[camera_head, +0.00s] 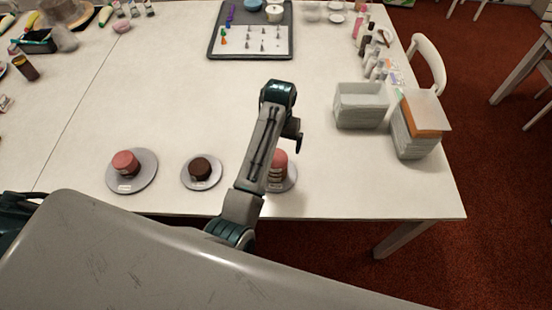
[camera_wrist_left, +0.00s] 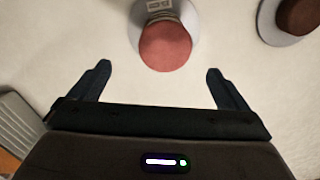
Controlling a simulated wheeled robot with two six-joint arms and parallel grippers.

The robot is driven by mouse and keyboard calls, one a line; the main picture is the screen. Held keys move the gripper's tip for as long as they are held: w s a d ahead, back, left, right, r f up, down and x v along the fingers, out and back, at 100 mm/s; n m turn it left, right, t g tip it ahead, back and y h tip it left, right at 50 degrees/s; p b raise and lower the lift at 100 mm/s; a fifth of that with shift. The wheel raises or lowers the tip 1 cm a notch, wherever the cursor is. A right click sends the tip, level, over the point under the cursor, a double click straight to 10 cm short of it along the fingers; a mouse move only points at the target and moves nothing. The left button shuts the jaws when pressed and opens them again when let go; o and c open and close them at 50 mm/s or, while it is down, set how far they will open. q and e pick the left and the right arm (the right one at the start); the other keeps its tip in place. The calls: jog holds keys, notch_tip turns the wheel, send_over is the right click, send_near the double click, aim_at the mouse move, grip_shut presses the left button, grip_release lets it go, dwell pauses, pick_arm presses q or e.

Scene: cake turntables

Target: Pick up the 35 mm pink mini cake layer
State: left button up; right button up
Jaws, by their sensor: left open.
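A pink cake layer (camera_head: 280,158) tops a small stack on the right turntable (camera_head: 291,181), partly hidden behind my left arm. In the left wrist view, a round pink layer (camera_wrist_left: 165,47) sits at the top middle, on a pale turntable with a label. My left gripper (camera_head: 297,144) is above the table, a little beyond this stack. Its fingers (camera_wrist_left: 158,70) are spread wide with nothing between them, and the layer lies ahead of them. Another pink layer (camera_head: 125,160) is on the left turntable (camera_head: 147,179). I cannot tell sizes. My right gripper is not in view.
A brown cake (camera_head: 201,168) sits on the middle turntable (camera_head: 214,180); it also shows in the left wrist view (camera_wrist_left: 300,14). A pale bin (camera_head: 360,108) and a stack of boxes (camera_head: 417,128) stand at the right. A grey tray (camera_head: 215,48) lies at the back. The table's middle is clear.

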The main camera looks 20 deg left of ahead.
aim_at(278, 158)
pick_arm(q)
notch_tip(278, 158, down, 3)
jog(key=shift+p, duration=0.3)
jog(key=shift+f, duration=0.25)
jog(key=f+p, duration=0.1)
jog(key=f, duration=0.1)
jog(key=f+p, duration=0.1)
jog(key=f, duration=0.1)
jog(key=shift+a+f+p, duration=0.1)
jog(key=shift+a+p, duration=0.2)
jog(key=shift+a, duration=0.1)
jog(key=shift+f, duration=0.3)
jog(key=c, duration=1.1)
jog(key=shift+o, duration=0.2)
jog(key=shift+w+r, duration=0.1)
jog(key=shift+r, duration=0.05)
